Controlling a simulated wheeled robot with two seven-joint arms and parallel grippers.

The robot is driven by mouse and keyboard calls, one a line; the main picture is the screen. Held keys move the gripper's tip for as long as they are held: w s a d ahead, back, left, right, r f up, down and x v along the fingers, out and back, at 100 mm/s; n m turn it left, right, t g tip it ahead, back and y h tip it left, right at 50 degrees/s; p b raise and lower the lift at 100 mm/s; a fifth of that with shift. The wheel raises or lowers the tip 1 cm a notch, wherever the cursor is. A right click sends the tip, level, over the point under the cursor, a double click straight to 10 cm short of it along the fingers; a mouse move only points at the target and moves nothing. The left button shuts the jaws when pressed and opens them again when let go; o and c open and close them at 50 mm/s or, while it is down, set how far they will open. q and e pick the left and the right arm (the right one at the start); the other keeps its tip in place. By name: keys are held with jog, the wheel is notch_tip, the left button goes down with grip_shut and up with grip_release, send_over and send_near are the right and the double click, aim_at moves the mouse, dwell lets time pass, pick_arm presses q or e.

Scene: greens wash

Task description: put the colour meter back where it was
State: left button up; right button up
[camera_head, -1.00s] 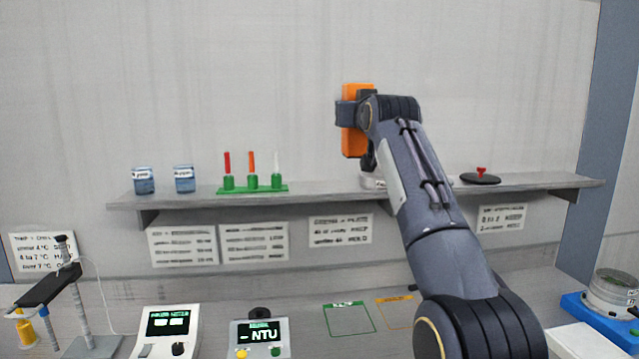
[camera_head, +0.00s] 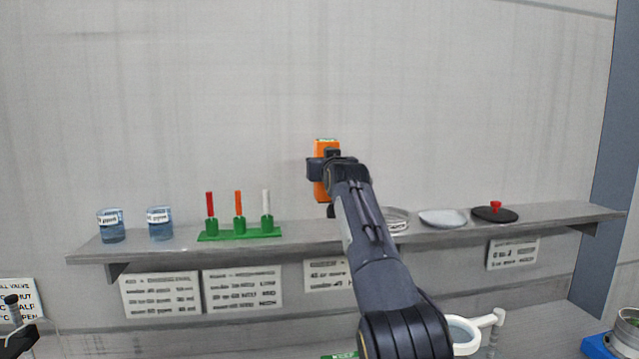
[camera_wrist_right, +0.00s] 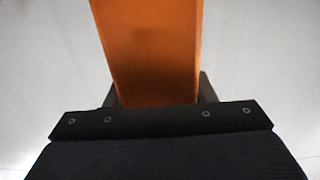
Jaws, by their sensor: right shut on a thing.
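The colour meter, an orange upright block (camera_head: 323,190), is held by my right gripper (camera_head: 324,172) just above or at the shelf (camera_head: 300,237). My left gripper is not in view.
The green stand (camera_head: 240,233) with red, orange and white sticks is left of the meter, beyond it two blue-filled beakers (camera_head: 160,223). To the right are a dish (camera_head: 396,219), a white plate (camera_head: 443,218) and a black disc with a red knob (camera_head: 494,213). Labels hang below.

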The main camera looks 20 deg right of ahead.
jog(key=w+f, duration=0.3)
jog(key=f, duration=0.4)
jog(key=shift+w+d+f+p, duration=0.15)
jog(key=shift+w+f+p, duration=0.15)
jog(key=shift+p, duration=0.15)
jog(key=shift+f, duration=0.1)
jog(key=shift+f+b, duration=0.5)
jog(key=shift+f, duration=0.1)
jog(key=o, duration=1.1)
jog(key=shift+c, duration=0.2)
